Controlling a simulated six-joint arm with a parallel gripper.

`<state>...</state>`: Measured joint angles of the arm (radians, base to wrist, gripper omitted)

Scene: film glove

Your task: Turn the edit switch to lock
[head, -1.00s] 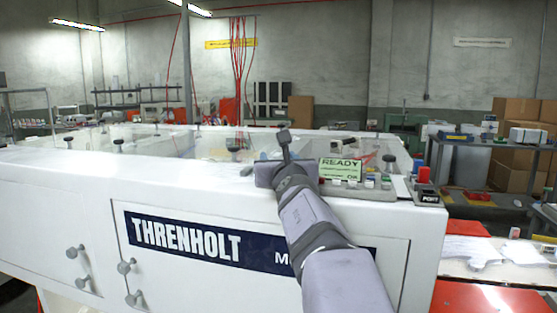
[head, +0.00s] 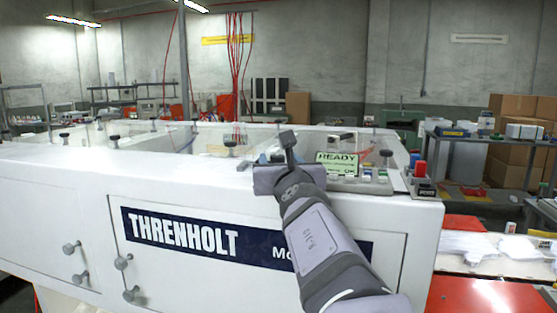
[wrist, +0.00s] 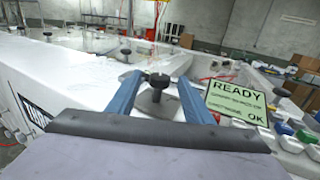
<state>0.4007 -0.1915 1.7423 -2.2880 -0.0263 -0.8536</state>
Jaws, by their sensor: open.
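My gripper (wrist: 160,76) is open, its two blue fingers reaching forward over the white machine top. In the head view my gripper (head: 266,158) is mostly hidden behind my wrist. In the wrist view a black round knob (wrist: 158,82) on a short stem shows between the fingers; I cannot tell whether they touch it. A control panel (wrist: 290,141) with coloured buttons lies right of the fingers, beside a green screen (wrist: 237,103) reading READY and OK. I see no legible edit or lock label, so I cannot tell which control is the edit switch.
The white Threnholt machine (head: 60,200) fills the front, with more black knobs (head: 115,141) along its top. Red and black blocks (head: 420,175) stand at the panel's right end. Clear upright panels rise behind. Cardboard boxes (head: 510,165) and a shelf stand at the far right.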

